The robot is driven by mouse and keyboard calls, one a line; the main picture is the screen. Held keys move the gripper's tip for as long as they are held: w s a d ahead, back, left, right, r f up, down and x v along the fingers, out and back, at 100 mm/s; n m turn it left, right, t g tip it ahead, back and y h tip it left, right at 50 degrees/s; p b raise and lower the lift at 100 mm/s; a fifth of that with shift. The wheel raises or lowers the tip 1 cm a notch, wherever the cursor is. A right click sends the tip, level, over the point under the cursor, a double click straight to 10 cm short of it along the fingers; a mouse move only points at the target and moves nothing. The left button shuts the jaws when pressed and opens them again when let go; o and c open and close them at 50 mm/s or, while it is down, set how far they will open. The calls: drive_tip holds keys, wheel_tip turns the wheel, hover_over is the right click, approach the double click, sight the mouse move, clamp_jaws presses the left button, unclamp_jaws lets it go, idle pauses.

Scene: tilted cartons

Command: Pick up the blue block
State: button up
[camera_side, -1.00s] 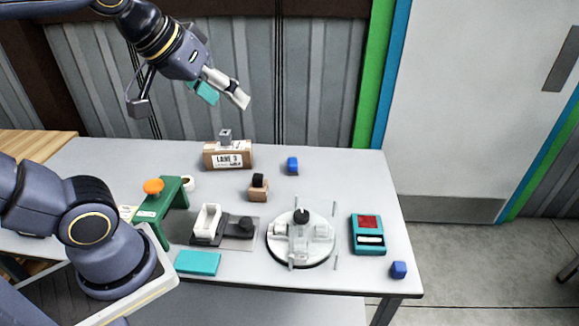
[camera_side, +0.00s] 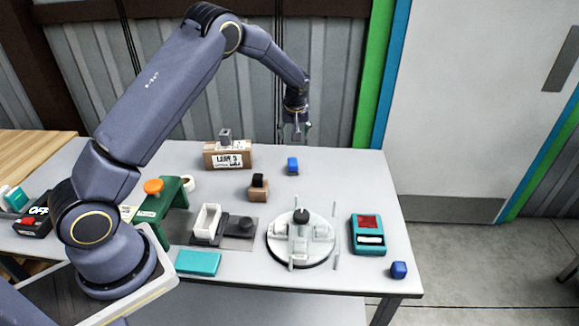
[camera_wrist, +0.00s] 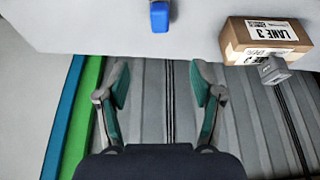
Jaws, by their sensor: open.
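A blue block (camera_side: 292,166) stands near the table's far edge, right of the carton. It also shows at the top middle of the wrist view (camera_wrist: 160,16). A second blue block (camera_side: 399,270) sits at the table's near right corner. My gripper (camera_side: 296,132) is above and just behind the far blue block, pointing down. In the wrist view my gripper (camera_wrist: 160,88) is open with nothing between its teal-padded fingers, and the block is apart from them, beyond the fingertips.
A carton marked LANE 3 (camera_side: 228,155) carries a small grey block (camera_side: 225,135). A brown block with a black top (camera_side: 258,187), a round white fixture (camera_side: 301,238), a teal device (camera_side: 368,235) and a green stand (camera_side: 165,210) stand nearer. The table around the far blue block is clear.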

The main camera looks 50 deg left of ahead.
hover_over(293, 160)
drive_tip(key=s+d, duration=0.2)
wheel_tip(293, 160, down, 11)
drive_tip(key=shift+r, duration=0.1)
drive_tip(key=x, duration=0.6)
drive_tip(key=shift+w+r, duration=0.1)
drive_tip(key=shift+w, duration=0.1)
clamp_jaws()
drive_tip(key=shift+r, duration=0.15)
